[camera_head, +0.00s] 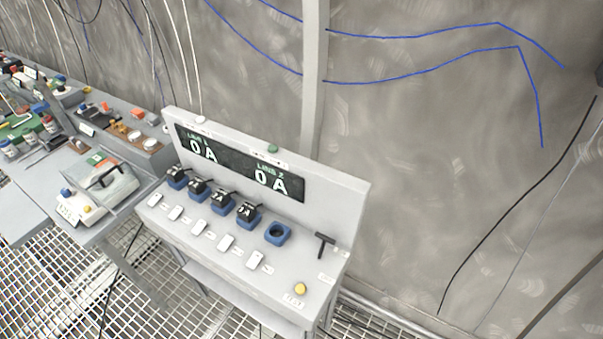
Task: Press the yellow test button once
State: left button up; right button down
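A round yellow button (300,288) sits at the front right corner of the grey console (318,262). A small white label (293,300) lies in front of it; its text is too small to read. Another small yellow button (87,210) is on the grey device on the table to the left. The console's dark display (240,165) reads 0 A twice, one reading marked LINE 2. Neither of my grippers is in view.
The console top holds several blue sockets (277,233), most with black plugs, several white switches (255,259) and a black T-handle (324,242). A table (30,228) stands left. Metal grating (175,318) covers the floor. Cables hang along the wall.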

aim_at(300, 289)
jog(key=j+z, duration=0.7)
jog(key=j, duration=0.2)
jog(key=j+z, duration=0.3)
jog(key=j, duration=0.15)
